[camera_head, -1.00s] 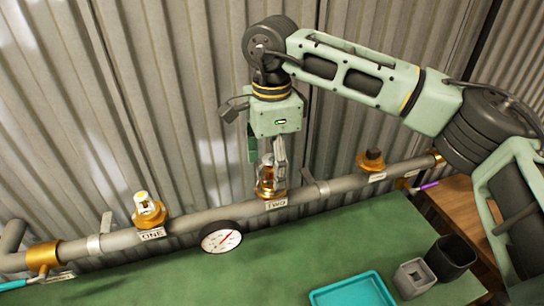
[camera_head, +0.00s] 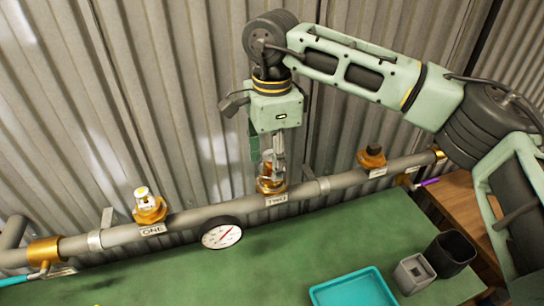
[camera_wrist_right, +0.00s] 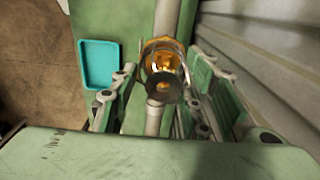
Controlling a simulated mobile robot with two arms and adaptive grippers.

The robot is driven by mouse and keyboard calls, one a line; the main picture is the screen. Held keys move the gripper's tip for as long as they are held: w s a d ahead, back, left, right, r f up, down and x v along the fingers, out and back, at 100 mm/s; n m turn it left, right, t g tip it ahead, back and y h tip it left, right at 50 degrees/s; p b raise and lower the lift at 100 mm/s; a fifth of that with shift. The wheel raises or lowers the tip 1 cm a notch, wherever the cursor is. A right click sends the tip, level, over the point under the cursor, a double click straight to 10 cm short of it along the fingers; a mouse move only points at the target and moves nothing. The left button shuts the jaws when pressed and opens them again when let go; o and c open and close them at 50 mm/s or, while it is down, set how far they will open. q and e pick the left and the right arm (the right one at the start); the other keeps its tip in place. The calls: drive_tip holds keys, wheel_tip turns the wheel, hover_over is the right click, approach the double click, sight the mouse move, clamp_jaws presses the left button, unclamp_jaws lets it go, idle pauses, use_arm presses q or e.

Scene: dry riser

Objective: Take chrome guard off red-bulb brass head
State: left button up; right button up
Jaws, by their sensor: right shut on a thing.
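My right gripper (camera_head: 272,168) points down over the brass head (camera_head: 272,186) at the pipe outlet labelled TWO. It is shut on the chrome guard, a wire cage around that head. In the right wrist view the guard (camera_wrist_right: 178,47) shows as bright curved wire around the brass head (camera_wrist_right: 162,60), between my right gripper's fingers (camera_wrist_right: 163,90). A dark round disc is at the near end of the head. The guard still surrounds the head. The bulb's colour is hard to make out behind the fingers. My left gripper is not in view.
A grey pipe (camera_head: 220,210) crosses before the corrugated wall. It bears a white-topped brass head (camera_head: 149,206) at ONE, a dark-topped fitting (camera_head: 372,158) and a gauge (camera_head: 221,233). On the green bench (camera_head: 250,270) are a teal tray (camera_head: 317,295), grey holder (camera_head: 414,273) and black cup (camera_head: 451,253).

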drive_tip(key=shift+r, duration=0.15)
drive_tip(key=shift+c, duration=0.2)
drive_tip(key=shift+r+p, duration=0.3)
drive_tip(key=shift+s+r, duration=0.1)
drive_tip(key=shift+r, duration=0.35)
drive_tip(key=shift+r+p, duration=0.25)
drive_tip(key=shift+p, duration=0.15)
drive_tip(key=shift+r, duration=0.1)
drive_tip(key=shift+r, duration=0.1)
drive_tip(key=shift+r+p, duration=1.05)
drive_tip(key=shift+r, duration=0.45)
drive_tip(key=shift+r, duration=0.15)
drive_tip(key=shift+c, duration=1.1)
drive_tip(key=shift+r+p, duration=0.9)
drive_tip(key=shift+r, duration=0.35)
